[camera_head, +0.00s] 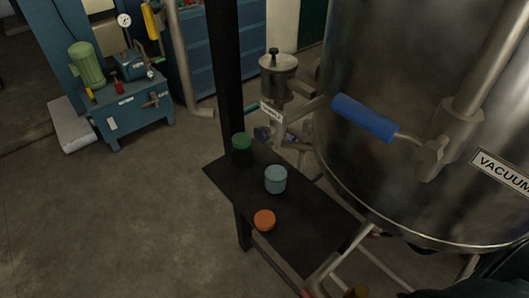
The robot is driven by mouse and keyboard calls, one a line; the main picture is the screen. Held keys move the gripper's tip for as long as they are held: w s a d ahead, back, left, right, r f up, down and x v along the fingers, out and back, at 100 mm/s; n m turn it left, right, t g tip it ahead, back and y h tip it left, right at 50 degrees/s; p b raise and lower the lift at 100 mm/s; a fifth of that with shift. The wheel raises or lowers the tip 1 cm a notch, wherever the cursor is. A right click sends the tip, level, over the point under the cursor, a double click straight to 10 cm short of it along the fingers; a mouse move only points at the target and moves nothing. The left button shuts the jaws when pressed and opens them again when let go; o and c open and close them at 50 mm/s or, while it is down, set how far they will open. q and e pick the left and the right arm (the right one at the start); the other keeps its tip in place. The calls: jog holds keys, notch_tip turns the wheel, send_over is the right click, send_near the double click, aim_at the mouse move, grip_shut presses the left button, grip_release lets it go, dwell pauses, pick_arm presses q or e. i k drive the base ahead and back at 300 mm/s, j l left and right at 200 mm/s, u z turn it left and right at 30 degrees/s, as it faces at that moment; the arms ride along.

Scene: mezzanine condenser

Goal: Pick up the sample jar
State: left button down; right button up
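Three small round items stand on a dark narrow shelf (302,222) in the middle of the head view. One has a green top (241,141) and stands at the back left, near a black post. A blue-grey jar (276,180) stands upright in the middle. An orange-topped one (264,220) stands at the front left edge. No readable label shows which one is the sample jar. Neither of my grippers shows in the view.
A large steel tank (410,130) with a blue-handled lever (364,117) and a "VACUUM" label stands close to the shelf's right. A black post (228,70) rises at its back left. A blue pump unit (130,105) stands further left.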

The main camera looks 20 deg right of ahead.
aim_at(276, 172)
jog(key=z, duration=0.4)
jog(key=j+z, duration=0.2)
jog(key=z, duration=0.25)
jog(key=j+z, duration=0.25)
jog(key=z, duration=0.2)
jog(key=j+z, duration=0.2)
jog(key=z, duration=0.25)
jog(key=k+j+z, duration=0.25)
jog(key=j, duration=0.2)
jog(key=k+j+z, duration=0.25)
jog(key=k+j, duration=0.35)
jog(key=j, duration=0.3)
